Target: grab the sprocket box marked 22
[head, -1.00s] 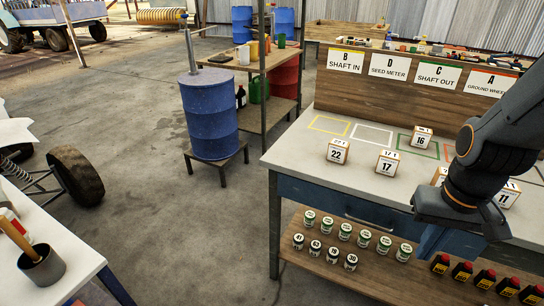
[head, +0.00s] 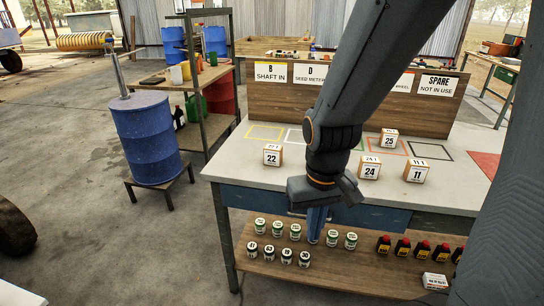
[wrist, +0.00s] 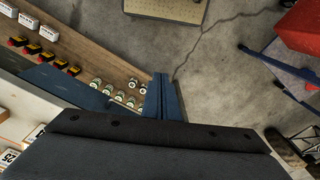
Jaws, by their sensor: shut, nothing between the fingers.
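The sprocket box marked 22 (head: 272,155) is a small wooden box with a white label. It stands upright near the left end of the bench top (head: 232,161). My gripper (head: 316,238) points down in front of the bench's front edge, right of the box and apart from it. Its fingers are together with nothing between them, as the wrist view (wrist: 163,92) also shows. I cannot make out box 22 in the wrist view. Boxes 24 (head: 370,167), 11 (head: 416,171) and 25 (head: 389,138) stand further right. My arm hides the middle of the bench top.
A lower shelf (head: 345,275) under the bench holds several small cans (head: 295,232) and red-capped bottles (head: 403,246). A board with labelled signs (head: 288,105) stands behind the boxes.

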